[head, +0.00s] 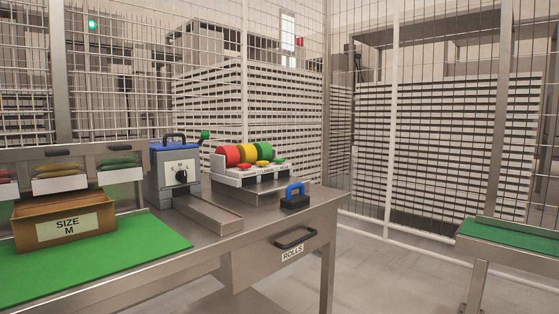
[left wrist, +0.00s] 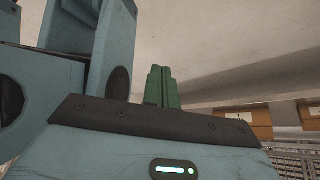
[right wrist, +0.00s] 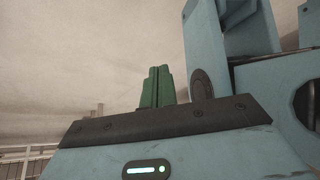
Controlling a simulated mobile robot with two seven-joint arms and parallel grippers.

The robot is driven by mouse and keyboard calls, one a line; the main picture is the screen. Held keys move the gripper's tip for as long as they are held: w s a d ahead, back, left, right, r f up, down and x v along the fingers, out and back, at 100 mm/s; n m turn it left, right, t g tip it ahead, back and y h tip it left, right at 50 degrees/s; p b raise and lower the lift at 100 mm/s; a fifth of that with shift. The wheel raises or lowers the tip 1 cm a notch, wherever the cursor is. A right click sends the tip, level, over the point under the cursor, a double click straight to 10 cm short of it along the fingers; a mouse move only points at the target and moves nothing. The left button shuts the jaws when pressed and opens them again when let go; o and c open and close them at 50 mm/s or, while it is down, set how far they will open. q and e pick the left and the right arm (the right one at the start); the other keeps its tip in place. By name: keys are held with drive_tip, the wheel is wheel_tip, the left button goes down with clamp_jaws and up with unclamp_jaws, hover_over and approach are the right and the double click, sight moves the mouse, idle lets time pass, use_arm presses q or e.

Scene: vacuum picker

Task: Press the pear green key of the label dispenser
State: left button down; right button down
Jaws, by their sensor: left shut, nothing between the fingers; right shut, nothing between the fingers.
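The label dispenser (head: 235,180) stands on the steel bench in the head view, carrying a red, a yellow and a green roll side by side. On its sloped front are a red key (head: 244,167), a yellow key (head: 262,163) and a green key (head: 279,160) at the right end; their exact shades are too small to tell apart. My left gripper (left wrist: 162,86) shows in the left wrist view with green fingers shut and empty. My right gripper (right wrist: 157,86) shows in the right wrist view, also shut and empty. Neither gripper is in the head view, so both are away from the dispenser.
A blue-topped machine (head: 175,172) with a black knob and a green-knobbed lever stands left of the dispenser. A blue-handled block (head: 295,203) sits to the right, above the ROLLS drawer (head: 293,245). A brown SIZE M box (head: 65,226) sits on a green mat (head: 140,255).

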drive_tip(key=shift+w+r, duration=0.1)
drive_tip(key=shift+w, duration=0.2)
